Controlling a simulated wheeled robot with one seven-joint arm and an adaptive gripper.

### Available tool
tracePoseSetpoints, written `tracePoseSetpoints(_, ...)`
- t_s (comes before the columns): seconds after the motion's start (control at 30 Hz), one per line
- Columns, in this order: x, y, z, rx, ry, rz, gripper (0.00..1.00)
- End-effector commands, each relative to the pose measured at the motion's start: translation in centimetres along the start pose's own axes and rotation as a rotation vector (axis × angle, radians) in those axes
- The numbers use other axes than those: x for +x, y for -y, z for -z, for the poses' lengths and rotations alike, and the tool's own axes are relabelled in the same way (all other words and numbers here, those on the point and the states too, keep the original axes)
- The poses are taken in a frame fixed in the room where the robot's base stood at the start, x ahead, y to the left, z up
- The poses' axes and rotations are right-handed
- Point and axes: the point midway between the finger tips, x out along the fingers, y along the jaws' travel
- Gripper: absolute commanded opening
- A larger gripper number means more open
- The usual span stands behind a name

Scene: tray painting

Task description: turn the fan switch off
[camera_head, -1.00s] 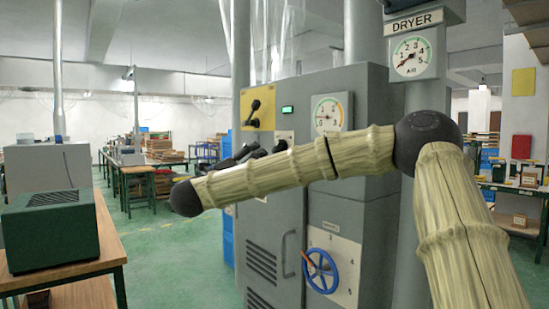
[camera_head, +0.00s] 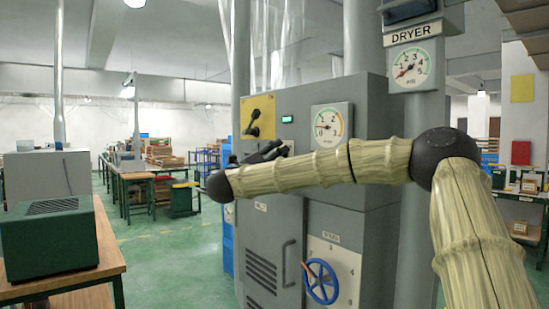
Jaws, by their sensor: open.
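The fan switch appears to be the black lever (camera_head: 254,121) on a yellow plate (camera_head: 269,103), on the left part of the grey dryer cabinet's front. Its knob end points up and slightly right of its pivot. No label for it is readable. My gripper (camera_head: 270,150) shows as dark parts just above my forearm, below the yellow plate in the picture. It is open and partly hidden by my arm. It looks apart from the lever, though the depth between them is hard to tell.
The dryer cabinet (camera_head: 371,116) carries a small green display (camera_head: 287,119), a round gauge (camera_head: 328,122), a blue handwheel (camera_head: 320,281) and a vertical door handle (camera_head: 289,264). A green box (camera_head: 50,240) sits on a wooden table (camera_head: 109,252) at left. Open green floor (camera_head: 170,260) lies between.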

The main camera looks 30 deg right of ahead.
Motion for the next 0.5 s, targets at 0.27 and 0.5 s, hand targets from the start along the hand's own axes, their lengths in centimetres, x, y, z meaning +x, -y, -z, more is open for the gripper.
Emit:
tracePoseSetpoints(0.27, 0.11, -0.02, 0.02, 0.0, 0.0, 0.0, 0.71)
tracePoseSetpoints(0.5, 0.09, -0.03, 0.01, 0.0, 0.0, 0.0, 0.27)
